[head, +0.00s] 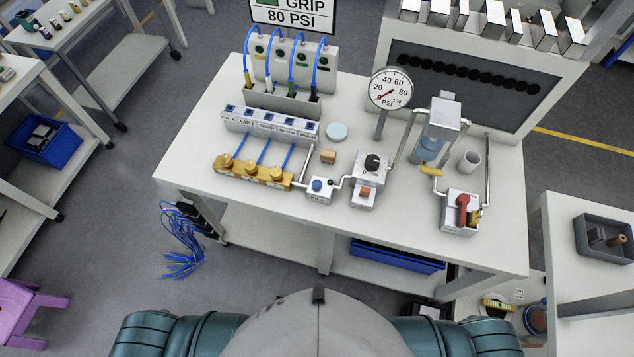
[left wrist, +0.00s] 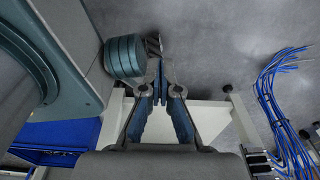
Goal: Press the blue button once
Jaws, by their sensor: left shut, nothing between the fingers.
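The blue button (head: 317,185) sits on top of a small white box (head: 320,196) near the front edge of the white workbench (head: 400,235), left of centre in the head view. The button is uncovered and nothing touches it. My left gripper (left wrist: 160,82) shows in the left wrist view, shut and empty, below the bench level with floor behind it. It is apart from the button, which is not in that view. Neither gripper shows in the head view, and my right gripper is in neither view.
A red-handled valve (head: 463,207) stands further right. Blue cables (head: 180,240) hang off the left side.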

